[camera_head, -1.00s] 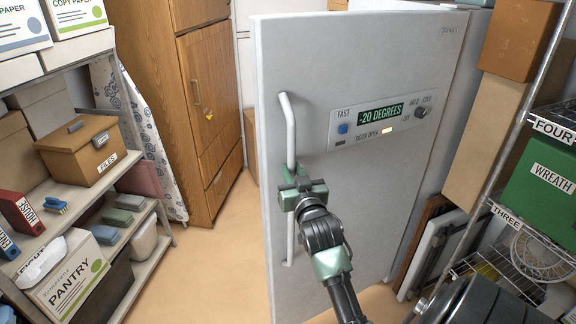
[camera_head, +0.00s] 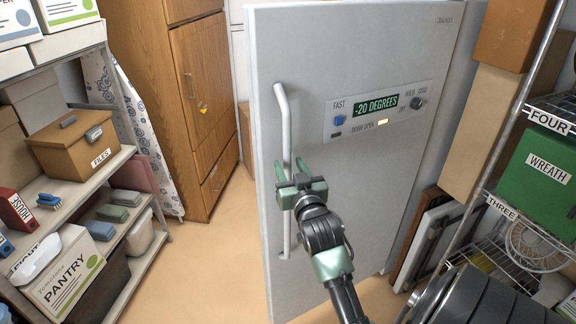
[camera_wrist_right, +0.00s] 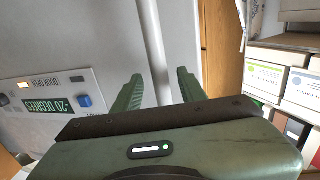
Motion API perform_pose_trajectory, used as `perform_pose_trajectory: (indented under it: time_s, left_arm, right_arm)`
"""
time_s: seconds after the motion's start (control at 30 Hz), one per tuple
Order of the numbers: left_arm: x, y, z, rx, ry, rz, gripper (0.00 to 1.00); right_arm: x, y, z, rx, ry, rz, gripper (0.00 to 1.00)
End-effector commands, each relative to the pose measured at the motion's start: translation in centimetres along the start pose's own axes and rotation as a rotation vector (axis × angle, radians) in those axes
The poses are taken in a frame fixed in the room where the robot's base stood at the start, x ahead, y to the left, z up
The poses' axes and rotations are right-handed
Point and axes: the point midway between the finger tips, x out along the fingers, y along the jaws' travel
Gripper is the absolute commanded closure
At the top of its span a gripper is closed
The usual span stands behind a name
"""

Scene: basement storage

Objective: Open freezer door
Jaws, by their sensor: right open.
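The freezer door (camera_head: 370,190) is a tall white panel in the middle of the head view. It carries a panel reading -20 DEGREES, with a lit yellow lamp beside the words DOOR OPEN. A long white vertical handle (camera_head: 283,130) is on its left side. My right gripper (camera_head: 301,180) is at the handle's middle. In the right wrist view, the handle (camera_wrist_right: 154,50) runs between the two green fingers (camera_wrist_right: 157,92), which are spread apart. The gripper hides part of the handle. I cannot tell whether the fingers touch it. My left gripper is not in view.
A wooden cabinet (camera_head: 205,100) stands behind, left of the door. A shelf with boxes (camera_head: 75,150) is at the left, and a wire rack with a green wreath box (camera_head: 540,170) at the right. Picture frames (camera_head: 425,235) lean near the door's right side. Bare floor (camera_head: 215,265) lies left of the door.

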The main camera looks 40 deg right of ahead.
Motion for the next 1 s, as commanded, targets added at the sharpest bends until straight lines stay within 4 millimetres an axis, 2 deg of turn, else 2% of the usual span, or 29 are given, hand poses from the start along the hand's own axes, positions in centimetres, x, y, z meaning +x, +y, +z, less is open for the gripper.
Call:
perform_pose_trajectory:
  time_s: [0.03, 0.2, 0.33, 0.5, 1.0]
  left_arm:
    - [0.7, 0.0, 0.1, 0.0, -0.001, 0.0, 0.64]
    - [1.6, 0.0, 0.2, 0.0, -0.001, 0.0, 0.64]
    - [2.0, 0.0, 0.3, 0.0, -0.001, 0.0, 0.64]
    - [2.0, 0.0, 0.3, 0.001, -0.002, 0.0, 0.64]
    - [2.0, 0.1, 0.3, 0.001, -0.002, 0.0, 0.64]
  right_arm:
    - [-1.0, 0.0, 0.4, 0.0, -0.001, 0.0, 0.59]
    - [-3.8, 0.1, 0.4, -0.001, -0.001, 0.0, 0.59]
    - [-5.2, 0.1, 0.2, -0.001, 0.0, 0.0, 0.59]
    - [-5.7, 0.1, 0.1, -0.001, 0.0, 0.0, 0.59]
    - [-5.6, 0.0, 0.2, -0.001, -0.003, -0.001, 0.59]
